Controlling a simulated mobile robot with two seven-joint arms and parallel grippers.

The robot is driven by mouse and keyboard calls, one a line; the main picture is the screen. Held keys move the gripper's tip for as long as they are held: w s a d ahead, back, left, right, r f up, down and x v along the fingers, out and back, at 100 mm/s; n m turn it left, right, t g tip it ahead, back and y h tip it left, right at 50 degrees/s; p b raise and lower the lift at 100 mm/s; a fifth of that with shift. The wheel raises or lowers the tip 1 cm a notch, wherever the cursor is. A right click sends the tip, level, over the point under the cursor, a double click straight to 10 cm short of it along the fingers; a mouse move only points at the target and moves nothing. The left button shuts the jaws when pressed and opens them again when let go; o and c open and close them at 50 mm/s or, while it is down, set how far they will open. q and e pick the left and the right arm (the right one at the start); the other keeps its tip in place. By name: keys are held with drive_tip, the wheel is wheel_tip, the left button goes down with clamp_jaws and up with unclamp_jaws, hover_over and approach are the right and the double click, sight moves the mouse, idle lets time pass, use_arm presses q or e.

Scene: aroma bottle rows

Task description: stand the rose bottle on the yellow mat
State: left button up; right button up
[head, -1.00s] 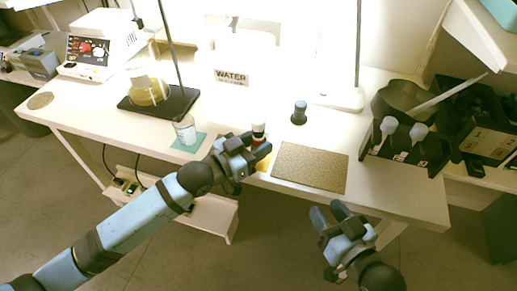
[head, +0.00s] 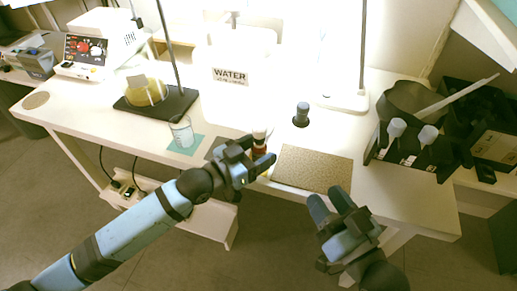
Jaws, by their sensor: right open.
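A small bottle (head: 259,136) with a pale cap and a reddish body, apparently the rose bottle, stands upright near the table's front edge. My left gripper (head: 259,151) is at it, with one finger on each side of its lower part. Whether the fingers press on it cannot be told. Only a sliver of the yellow mat (head: 264,174) shows below the gripper; the rest is hidden by the fingers. My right gripper (head: 331,204) is open and empty, in front of the table edge.
A tan speckled board (head: 312,169) lies right of the bottle. A dark-capped bottle (head: 301,115) stands behind it. A glass beaker (head: 182,132) stands on a teal mat (head: 186,146) to the left. A black rack (head: 408,152) with pale-topped items is at the right.

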use_arm(q)
drive_tip(key=shift+r, duration=0.15)
drive_tip(key=shift+s+a, duration=0.15)
drive_tip(key=shift+a, duration=0.15)
drive_tip(key=s+a+n+t+y+p, duration=0.2)
drive_tip(key=s+a+n+t+y, duration=0.2)
drive_tip(key=s+a, duration=0.9)
drive_tip(key=s+n+y, duration=0.2)
drive_tip(key=n+y, duration=0.1)
drive_tip(key=y, duration=0.1)
drive_tip(key=shift+a+f+n, duration=0.3)
drive_tip(key=shift+f+n, duration=0.05)
drive_tip(key=shift+n, duration=0.05)
use_arm(e)
drive_tip(key=f, duration=0.1)
drive_tip(key=d+f+g+h, duration=0.1)
drive_tip(key=f+h, duration=0.1)
drive_tip(key=f, duration=0.1)
drive_tip(key=shift+d+g, duration=0.3)
drive_tip(key=shift+g, duration=0.1)
